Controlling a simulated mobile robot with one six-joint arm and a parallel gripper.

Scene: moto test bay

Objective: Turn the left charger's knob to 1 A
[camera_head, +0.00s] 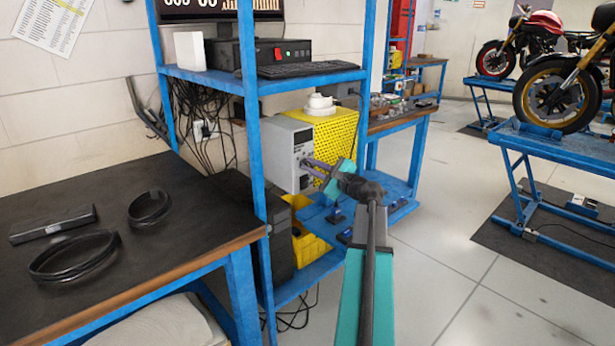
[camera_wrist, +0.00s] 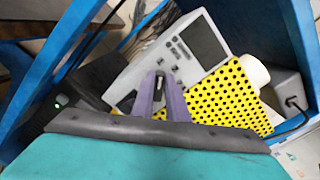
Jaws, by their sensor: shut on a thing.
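A grey charger (camera_head: 281,148) stands on the middle shelf of the blue rack, its front panel facing right. In the wrist view the charger (camera_wrist: 187,60) shows tilted, with a dark screen and small buttons. My gripper (camera_head: 308,164) reaches that panel from the right. In the wrist view its two purple fingers (camera_wrist: 160,80) are closed on a small dark knob at the panel. The fingers mostly hide the knob, so its pointer and the scale marks cannot be read.
A yellow perforated box (camera_head: 335,135) stands right beside the charger, with a white round item (camera_head: 319,104) on top. Blue rack posts (camera_head: 249,110) stand close to my arm. A black-topped bench (camera_head: 120,245) holds cable coils.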

